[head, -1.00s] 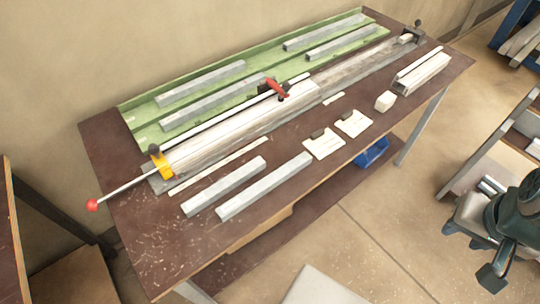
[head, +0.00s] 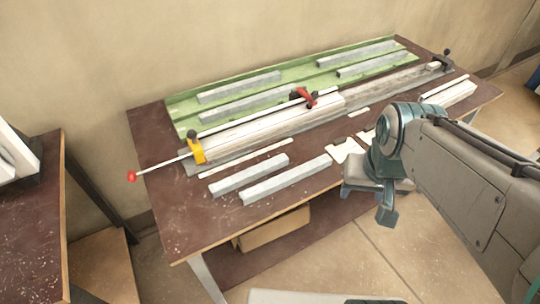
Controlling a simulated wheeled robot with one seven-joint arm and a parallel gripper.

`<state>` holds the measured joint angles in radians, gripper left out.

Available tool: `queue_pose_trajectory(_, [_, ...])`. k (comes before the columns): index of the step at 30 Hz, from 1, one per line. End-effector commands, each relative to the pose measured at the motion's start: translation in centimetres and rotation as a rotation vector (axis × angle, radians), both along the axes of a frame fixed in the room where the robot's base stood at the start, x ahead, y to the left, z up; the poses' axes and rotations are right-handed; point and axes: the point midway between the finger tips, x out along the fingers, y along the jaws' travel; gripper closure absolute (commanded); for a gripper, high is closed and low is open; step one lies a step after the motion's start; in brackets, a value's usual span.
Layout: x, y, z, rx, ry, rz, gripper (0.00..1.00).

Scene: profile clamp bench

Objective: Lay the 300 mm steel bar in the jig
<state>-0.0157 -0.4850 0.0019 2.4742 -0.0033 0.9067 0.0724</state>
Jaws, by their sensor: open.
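The jig is a long fixture along the table, with an empty-looking grey channel (head: 392,86) at its right and a pale profile block (head: 265,128) at its left. It carries a red clamp handle (head: 304,96), a yellow block (head: 197,151) and a rod with a red knob (head: 132,176). Two grey bars lie in front of it: a shorter bar (head: 248,175) and a longer bar (head: 286,180). I cannot tell which bar is 300 mm. My gripper (head: 368,203) is open, apart from the bars, at the right of the longer one near the table's front edge.
A green tray (head: 186,124) behind the jig holds several grey bars (head: 238,87). A thin pale strip (head: 245,159) lies before the jig. White cards (head: 345,150) are partly hidden by my arm. A pale profile piece (head: 452,94) lies at right. The front left tabletop is clear.

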Motion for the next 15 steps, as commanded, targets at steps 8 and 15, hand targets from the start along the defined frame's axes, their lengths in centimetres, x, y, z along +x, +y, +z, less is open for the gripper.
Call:
queue_pose_trajectory(8, [7.5, 3.9, 0.1, 0.07, 0.097, -0.326, 0.47])
queue_pose_trajectory(15, [14.1, 9.7, -1.7, 0.106, 0.18, -0.659, 0.47])
